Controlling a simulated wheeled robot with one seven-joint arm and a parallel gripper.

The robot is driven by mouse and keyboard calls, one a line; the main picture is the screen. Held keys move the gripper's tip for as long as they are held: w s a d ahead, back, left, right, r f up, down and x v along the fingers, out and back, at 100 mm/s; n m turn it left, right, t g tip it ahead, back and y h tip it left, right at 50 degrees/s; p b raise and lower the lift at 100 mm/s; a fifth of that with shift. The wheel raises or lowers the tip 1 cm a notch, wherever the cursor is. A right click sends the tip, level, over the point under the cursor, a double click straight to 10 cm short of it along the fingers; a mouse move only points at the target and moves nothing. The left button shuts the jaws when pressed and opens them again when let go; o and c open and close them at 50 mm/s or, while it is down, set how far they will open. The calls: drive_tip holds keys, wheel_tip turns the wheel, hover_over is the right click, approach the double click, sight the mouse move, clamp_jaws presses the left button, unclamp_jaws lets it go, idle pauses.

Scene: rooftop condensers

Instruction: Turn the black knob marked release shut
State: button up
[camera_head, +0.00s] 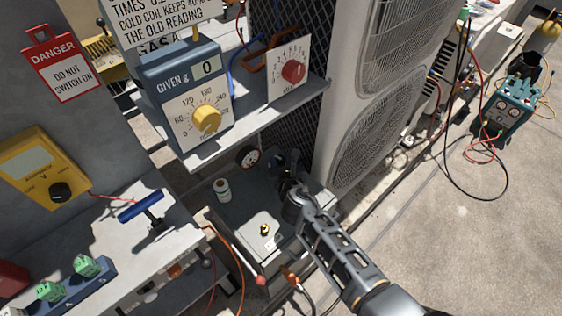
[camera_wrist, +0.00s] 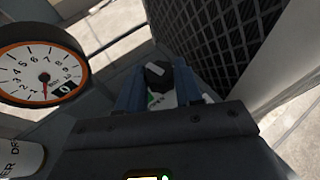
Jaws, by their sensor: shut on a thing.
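The black knob (camera_wrist: 158,74) shows in the wrist view between the two blue fingers of my gripper (camera_wrist: 162,88). It has a pale mark on its top and a light plate with a green mark below it. My gripper is shut on the knob. In the head view my gripper (camera_head: 292,186) reaches down to the grey unit behind the white box, and my own arm partly covers the spot. The word release cannot be read in either view.
A round gauge (camera_wrist: 40,75) stands close left of my gripper, above a white cylinder (camera_wrist: 20,160). A dark mesh panel (camera_wrist: 235,40) rises close on the right. In the head view a shelf with a yellow dial (camera_head: 207,118) and a red dial (camera_head: 294,71) overhangs behind.

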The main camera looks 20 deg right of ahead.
drive_tip(key=shift+c, duration=0.8)
drive_tip(key=shift+w+a+f+m+h+b, duration=0.1)
drive_tip(key=shift+a+f+m+h+b, duration=0.1)
drive_tip(key=shift+m+h+b, duration=0.65)
drive_tip(key=shift+r+m+g+h+b, duration=0.2)
drive_tip(key=shift+m+g+h+b, duration=0.35)
drive_tip(key=shift+h+b, duration=0.2)
drive_tip(key=o, duration=1)
drive_tip(key=shift+o, duration=0.2)
